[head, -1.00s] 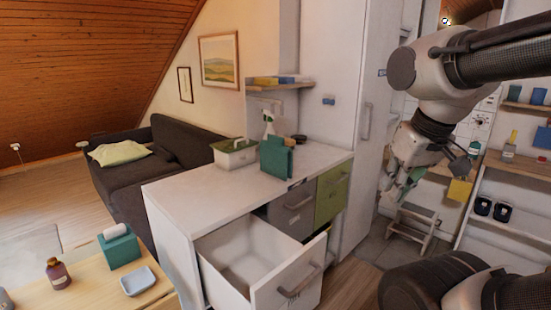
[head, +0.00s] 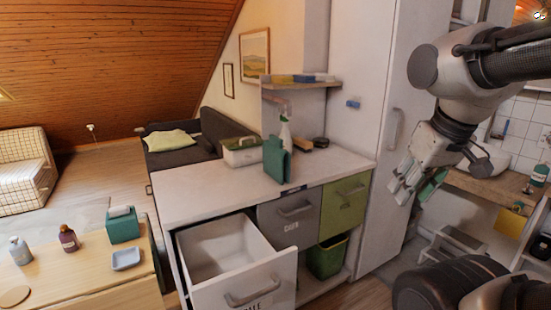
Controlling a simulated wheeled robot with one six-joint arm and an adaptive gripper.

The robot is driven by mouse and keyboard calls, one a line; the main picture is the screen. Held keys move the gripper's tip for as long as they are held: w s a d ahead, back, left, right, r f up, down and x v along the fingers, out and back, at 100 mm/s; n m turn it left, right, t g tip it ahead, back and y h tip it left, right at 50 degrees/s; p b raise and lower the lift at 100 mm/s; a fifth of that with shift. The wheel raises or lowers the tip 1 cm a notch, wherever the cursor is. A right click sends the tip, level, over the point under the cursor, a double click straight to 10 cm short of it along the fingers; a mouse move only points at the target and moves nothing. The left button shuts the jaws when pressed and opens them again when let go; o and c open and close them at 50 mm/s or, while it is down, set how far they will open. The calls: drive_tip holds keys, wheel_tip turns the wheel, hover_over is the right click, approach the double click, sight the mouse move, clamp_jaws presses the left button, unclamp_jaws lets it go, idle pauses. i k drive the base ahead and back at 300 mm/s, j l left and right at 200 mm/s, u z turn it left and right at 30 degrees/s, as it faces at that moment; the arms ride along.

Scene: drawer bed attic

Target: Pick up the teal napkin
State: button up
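A teal, cloth-like piece (head: 277,160) stands upright at the front of the white counter, beside a spray bottle; I cannot tell for certain that it is the napkin. My gripper (head: 416,192) is in the air at the right, in front of the tall white cabinet and well apart from the teal piece. Its fingers look spread, with green on them. I see nothing held between them.
The white counter (head: 190,198) has an open, empty-looking drawer (head: 225,250) jutting forward. A white-and-green caddy (head: 240,152) and spray bottle (head: 285,130) stand on it. A wooden table (head: 90,280) at left holds bottles, a teal tissue box (head: 123,226) and a blue dish (head: 126,259).

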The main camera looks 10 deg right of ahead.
sight(277, 160)
drive_tip(key=i+l+u, duration=0.15)
drive_tip(key=l+u, duration=0.3)
drive_tip(key=l, duration=0.45)
drive_tip(key=l+u, duration=0.45)
drive_tip(key=l, duration=0.4)
drive_tip(key=i+l+u, duration=0.2)
drive_tip(key=l+u, duration=0.15)
drive_tip(key=l, duration=0.25)
drive_tip(key=i+l+u, duration=0.2)
drive_tip(key=l, duration=0.15)
drive_tip(key=l+u, duration=0.2)
drive_tip(key=l, duration=0.15)
drive_tip(key=i+l, duration=0.35)
drive_tip(key=l, duration=0.2)
drive_tip(key=i+j+u, duration=0.05)
